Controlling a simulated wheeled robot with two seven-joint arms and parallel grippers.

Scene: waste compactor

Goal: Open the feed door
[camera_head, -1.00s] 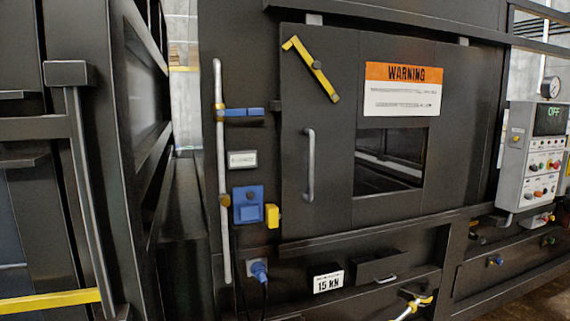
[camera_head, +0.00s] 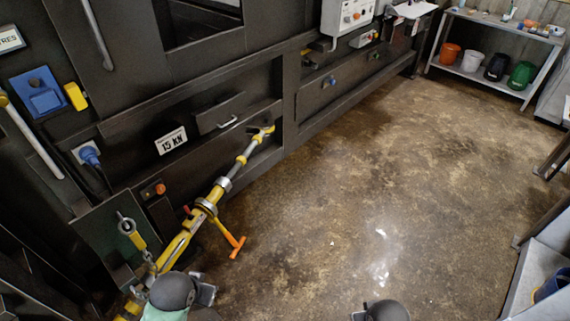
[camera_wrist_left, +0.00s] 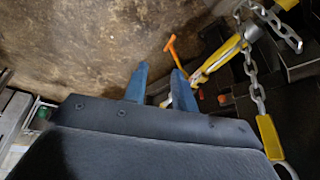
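The feed door (camera_head: 130,60) is a dark panel, cut off at the top left of the head view. The lower part of its grey vertical handle (camera_head: 92,40) and of its window (camera_head: 200,22) show; the rest is out of frame. The door's edges are too cropped to tell its state. My left gripper (camera_wrist_left: 159,70) shows in the left wrist view with two blue fingers apart and nothing between them. It points towards the floor and the yellow jack-like bar, away from the door. My right gripper is not in view.
A yellow and grey bar (camera_head: 207,207) with an orange T-handle (camera_head: 237,247) leans against the machine's lower front. A chain (camera_wrist_left: 250,68) shows in the wrist view. A shelf (camera_head: 495,78) with buckets stands at the back right. The brown floor (camera_head: 340,180) in the middle is clear.

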